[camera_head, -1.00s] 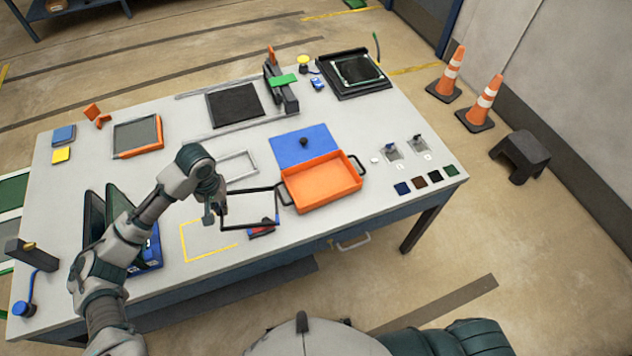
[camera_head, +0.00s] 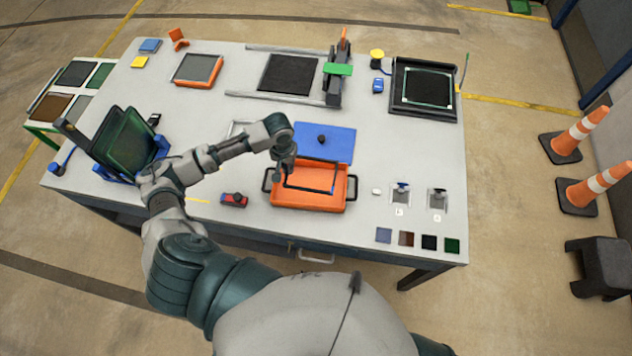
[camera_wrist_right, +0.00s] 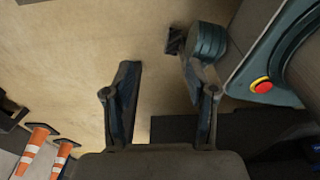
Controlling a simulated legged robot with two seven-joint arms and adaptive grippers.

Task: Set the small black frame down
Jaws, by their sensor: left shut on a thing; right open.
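The small black frame (camera_head: 333,178) is a thin, open rectangle in the head view. My left gripper (camera_head: 286,172) is shut on its left side. The frame shows over the orange tray (camera_head: 310,200), with orange visible through its opening. I cannot tell whether it touches the tray or hangs just above it. My right gripper (camera_wrist_right: 160,100) is open and empty in the right wrist view, with floor behind it. It does not show in the head view.
A blue board with a black knob (camera_head: 338,144) lies behind the tray. A red and black tool (camera_head: 234,199) lies left of it. Colour swatches (camera_head: 407,238) and small clips (camera_head: 401,193) are to the right. A dark green panel rack (camera_head: 125,140) stands at the left.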

